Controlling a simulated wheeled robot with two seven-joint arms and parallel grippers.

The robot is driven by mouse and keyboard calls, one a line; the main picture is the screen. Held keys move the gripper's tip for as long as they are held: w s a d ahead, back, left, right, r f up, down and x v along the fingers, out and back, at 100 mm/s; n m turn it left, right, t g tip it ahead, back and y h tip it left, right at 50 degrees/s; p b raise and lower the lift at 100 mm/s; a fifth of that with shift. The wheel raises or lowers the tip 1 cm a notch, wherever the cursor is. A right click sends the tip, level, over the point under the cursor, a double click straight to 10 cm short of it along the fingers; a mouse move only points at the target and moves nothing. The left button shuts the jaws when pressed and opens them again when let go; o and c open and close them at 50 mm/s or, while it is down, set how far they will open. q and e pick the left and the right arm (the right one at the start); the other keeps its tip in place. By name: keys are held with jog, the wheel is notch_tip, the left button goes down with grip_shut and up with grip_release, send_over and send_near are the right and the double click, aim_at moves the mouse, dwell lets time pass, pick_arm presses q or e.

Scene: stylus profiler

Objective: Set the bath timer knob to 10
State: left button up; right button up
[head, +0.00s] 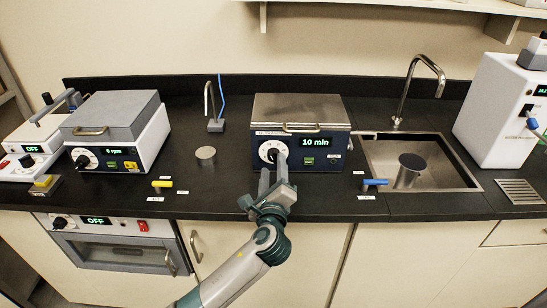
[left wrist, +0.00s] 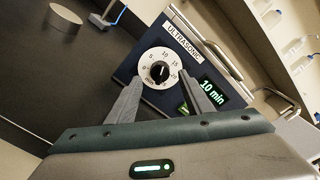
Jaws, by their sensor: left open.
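The blue-fronted ultrasonic bath (head: 297,125) stands at the back middle of the counter, its metal lid shut. Its timer knob (head: 271,154) is black on a white dial with numbers, and its lit display (head: 316,142) reads "10 min". In the left wrist view the knob (left wrist: 160,72) and the display (left wrist: 212,92) also show. My left gripper (head: 273,168) is open in front of the knob; in the left wrist view its fingers (left wrist: 165,84) stand apart below and beside the dial, with nothing between them held. The right gripper is not in view.
A hotplate-like unit (head: 118,150) with a lid stands left, a sink (head: 440,178) with a tap lies right. A yellow-handled item (head: 162,184) and a blue-handled item (head: 375,182) lie near the front edge. A grey disc (head: 206,153) is left of the bath.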

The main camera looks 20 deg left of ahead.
pick_arm(q)
jog(key=shift+p+v, duration=0.8)
jog(key=shift+v, duration=1.8)
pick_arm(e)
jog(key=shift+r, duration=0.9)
pick_arm(q)
jog(key=shift+s+d+f+b, duration=0.1)
jog(key=shift+s+b, duration=0.05)
jog(key=shift+s, duration=0.2)
jog(key=shift+s+d+f+b, duration=0.1)
jog(key=shift+s+d+b, duration=0.05)
jog(key=shift+s, duration=0.2)
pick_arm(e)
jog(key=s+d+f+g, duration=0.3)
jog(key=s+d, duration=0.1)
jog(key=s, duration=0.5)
pick_arm(q)
jog(key=b+v, duration=0.3)
jog(key=v, duration=1.3)
jog(key=shift+r, duration=0.3)
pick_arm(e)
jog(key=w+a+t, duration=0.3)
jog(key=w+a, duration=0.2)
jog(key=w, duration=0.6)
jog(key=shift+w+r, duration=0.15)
